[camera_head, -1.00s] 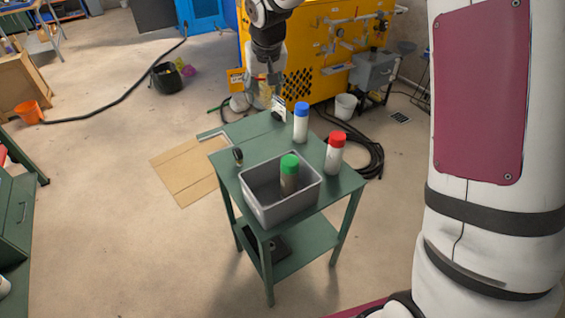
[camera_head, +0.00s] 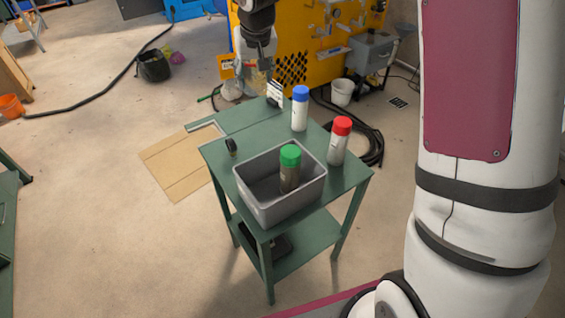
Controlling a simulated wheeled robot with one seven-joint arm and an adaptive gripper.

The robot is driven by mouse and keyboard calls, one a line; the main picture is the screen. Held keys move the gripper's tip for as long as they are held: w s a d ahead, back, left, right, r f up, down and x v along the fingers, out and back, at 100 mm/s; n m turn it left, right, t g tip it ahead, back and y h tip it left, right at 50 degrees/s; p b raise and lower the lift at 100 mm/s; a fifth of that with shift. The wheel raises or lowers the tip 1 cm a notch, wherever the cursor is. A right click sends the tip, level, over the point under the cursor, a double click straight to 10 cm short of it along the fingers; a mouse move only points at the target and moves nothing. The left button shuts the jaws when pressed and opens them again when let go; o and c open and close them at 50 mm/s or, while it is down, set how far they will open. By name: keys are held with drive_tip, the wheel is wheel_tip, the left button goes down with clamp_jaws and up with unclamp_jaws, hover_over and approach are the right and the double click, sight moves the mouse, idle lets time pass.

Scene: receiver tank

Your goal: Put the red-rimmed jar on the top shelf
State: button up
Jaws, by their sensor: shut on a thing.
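A white jar with a red top (camera_head: 339,140) stands upright on the right side of the green table (camera_head: 215,152). It is the only jar with red on it that I can make out. My gripper (camera_head: 265,72) hangs at the top, beyond the table's far side, apart from that jar in the picture. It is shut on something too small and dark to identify. The table has a lower shelf (camera_head: 312,240) under its top. I cannot tell which shelf is the top shelf of the task.
A grey bin (camera_head: 275,210) on the table holds a green-topped jar (camera_head: 290,168). A yellow panel (camera_head: 308,45) is behind. Floor left of the table is mostly clear.

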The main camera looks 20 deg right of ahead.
drive_tip(key=b+x, duration=0.5)
drive_tip(key=x, duration=0.3)
drive_tip(key=b, duration=0.5)
approach(260, 148)
drive_tip(key=f, duration=0.1)
drive_tip(key=f+b, duration=0.1)
drive_tip(key=s+a+f+b, duration=0.1)
drive_tip(key=f, duration=0.1)
drive_tip(key=shift+f+b, duration=0.25)
drive_tip(key=shift+b, duration=0.1)
drive_tip(key=o, duration=1.1)
drive_tip(key=shift+o, duration=0.2)
drive_tip(key=shift+r, duration=0.2)
drive_tip(key=p+v, duration=0.3)
drive_tip(key=v, duration=0.9)
